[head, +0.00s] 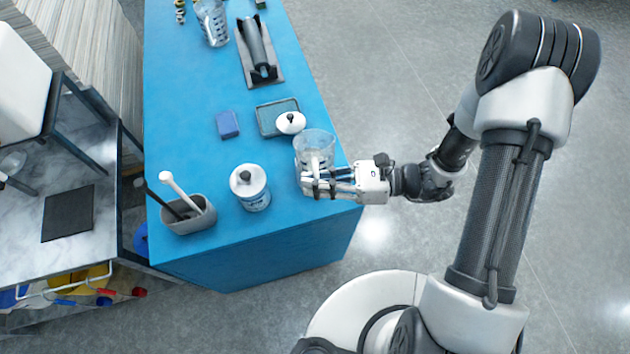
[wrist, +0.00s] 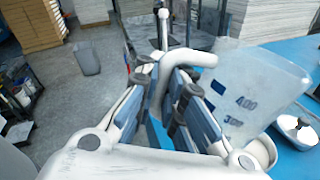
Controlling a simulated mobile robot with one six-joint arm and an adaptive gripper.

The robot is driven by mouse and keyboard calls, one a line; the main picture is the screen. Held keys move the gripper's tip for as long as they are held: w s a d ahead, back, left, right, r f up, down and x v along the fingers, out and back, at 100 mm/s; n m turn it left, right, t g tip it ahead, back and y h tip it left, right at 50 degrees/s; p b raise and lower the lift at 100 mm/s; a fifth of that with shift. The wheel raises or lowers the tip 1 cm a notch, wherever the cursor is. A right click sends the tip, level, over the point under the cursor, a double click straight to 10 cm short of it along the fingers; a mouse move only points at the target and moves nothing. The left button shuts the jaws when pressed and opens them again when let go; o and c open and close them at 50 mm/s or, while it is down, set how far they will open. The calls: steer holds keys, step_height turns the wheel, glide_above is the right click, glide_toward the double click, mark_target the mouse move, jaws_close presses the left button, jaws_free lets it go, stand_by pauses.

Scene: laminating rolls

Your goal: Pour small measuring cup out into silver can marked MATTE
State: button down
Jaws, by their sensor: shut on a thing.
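A clear measuring cup (head: 315,145) is held at the blue table's near right corner. In the wrist view the cup (wrist: 265,85) shows blue marks 400 and 300. My gripper (head: 322,184) is shut on its handle (wrist: 188,60); the fingers show in the wrist view (wrist: 165,95). The cup's rim leans to the right in the wrist view. I cannot tell its contents or exact tilt. A silver-white can (head: 252,192) with a dark-knobbed lid and blue lettering stands left of the cup. Its lettering is too small to read as MATTE.
A round white lid or can top (head: 291,122) with a dark knob sits by a dark tray (head: 268,113), just behind the cup. A grey holder (head: 188,217) with brushes stands left of the can. A blue block (head: 228,125), roller (head: 257,48) and another measuring cup (head: 212,22) are farther back.

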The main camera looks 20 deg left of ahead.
mark_target(315, 172)
steer(key=shift+r+p, duration=2)
steer(key=shift+r, duration=0.75)
